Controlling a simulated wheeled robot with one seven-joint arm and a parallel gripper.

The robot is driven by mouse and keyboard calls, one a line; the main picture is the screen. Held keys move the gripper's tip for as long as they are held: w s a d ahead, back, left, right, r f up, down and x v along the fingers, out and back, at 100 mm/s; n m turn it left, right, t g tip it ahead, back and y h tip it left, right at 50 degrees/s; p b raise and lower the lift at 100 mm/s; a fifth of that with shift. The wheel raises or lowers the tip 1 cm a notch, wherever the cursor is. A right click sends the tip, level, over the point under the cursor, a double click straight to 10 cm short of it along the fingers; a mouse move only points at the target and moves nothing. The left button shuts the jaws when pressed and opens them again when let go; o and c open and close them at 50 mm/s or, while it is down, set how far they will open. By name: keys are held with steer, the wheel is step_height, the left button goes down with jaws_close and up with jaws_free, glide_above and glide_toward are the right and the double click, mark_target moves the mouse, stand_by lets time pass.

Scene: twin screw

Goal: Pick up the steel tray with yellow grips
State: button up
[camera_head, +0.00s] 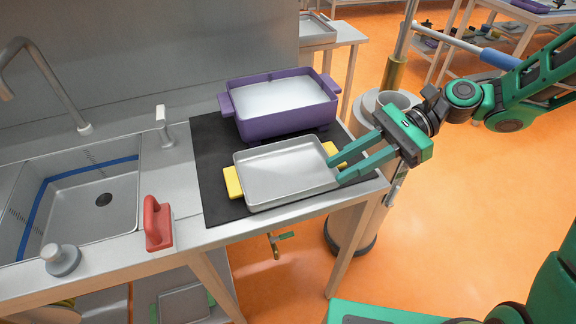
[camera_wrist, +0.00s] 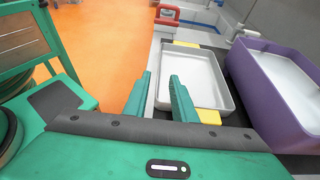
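The steel tray (camera_head: 283,175) lies flat on the black mat, empty, with a yellow grip (camera_head: 233,182) at its left end and another (camera_head: 331,151) at its right end. In the wrist view the tray (camera_wrist: 196,78) is ahead and to the right, with its near yellow grip (camera_wrist: 209,116) right of my right finger. My gripper (camera_head: 335,172) is open and empty at the tray's right end. Its fingers (camera_wrist: 160,77) overlap the tray's edge in the picture; I cannot tell whether they touch it. The near grip is not between the fingers.
A purple tub (camera_head: 290,125) with whitish contents stands behind the tray on the black mat (camera_head: 210,150). A red-handled tool (camera_head: 157,222), a sink (camera_head: 85,205) and a tap are to the left. The counter's front edge is close to the tray.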

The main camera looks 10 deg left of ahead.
mark_target(307, 187)
steer(key=x, duration=0.9)
steer(key=shift+c, duration=0.7)
jaws_close()
